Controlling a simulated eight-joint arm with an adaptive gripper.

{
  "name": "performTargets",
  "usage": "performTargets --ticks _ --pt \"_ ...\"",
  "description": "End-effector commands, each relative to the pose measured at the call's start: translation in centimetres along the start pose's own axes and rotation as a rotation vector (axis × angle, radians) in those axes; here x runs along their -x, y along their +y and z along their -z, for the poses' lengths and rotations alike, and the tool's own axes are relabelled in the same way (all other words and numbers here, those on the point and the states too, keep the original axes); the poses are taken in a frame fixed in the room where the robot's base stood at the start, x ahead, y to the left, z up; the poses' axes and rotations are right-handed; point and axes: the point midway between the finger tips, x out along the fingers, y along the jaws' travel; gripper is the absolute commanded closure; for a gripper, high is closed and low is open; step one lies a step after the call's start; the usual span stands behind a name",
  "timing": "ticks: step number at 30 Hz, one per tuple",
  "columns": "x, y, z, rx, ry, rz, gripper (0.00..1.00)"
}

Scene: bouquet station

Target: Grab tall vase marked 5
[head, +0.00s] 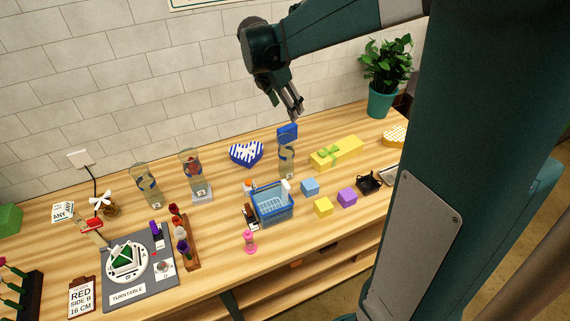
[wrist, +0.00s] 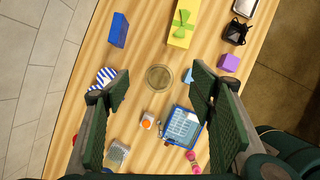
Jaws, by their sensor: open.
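One (head: 286,158) stands at the back middle, right of the heart box, with a small white label too small to read. The other two, the left vase (head: 147,184) and the second vase (head: 190,168), stand at the back left; their labels are also hard to read. My gripper (head: 295,108) is open and empty above the middle vase. In the wrist view a round glass rim (wrist: 159,77) lies between the spread fingers of my gripper (wrist: 158,85), below them.
A blue basket (head: 272,203) stands just in front of the middle vase. A blue box (head: 287,132) is behind it, a striped heart box (head: 246,153) to its left and a yellow gift box (head: 336,151) to its right. A turntable (head: 127,262) is at front left.

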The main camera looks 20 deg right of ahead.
Motion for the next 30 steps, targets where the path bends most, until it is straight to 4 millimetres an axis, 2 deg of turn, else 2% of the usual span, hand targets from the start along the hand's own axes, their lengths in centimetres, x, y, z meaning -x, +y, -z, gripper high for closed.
performTargets --ticks 9,15,21,30 --pt "-8.7 0.1 3.6 -0.001 0.000 0.000 0.45" --pt "-13.6 0.1 5.6 -0.001 0.000 0.000 0.45" --pt "-16.6 0.0 6.9 -0.001 0.000 0.000 0.45" --pt "-17.7 0.0 7.3 -0.001 0.000 0.000 0.45"
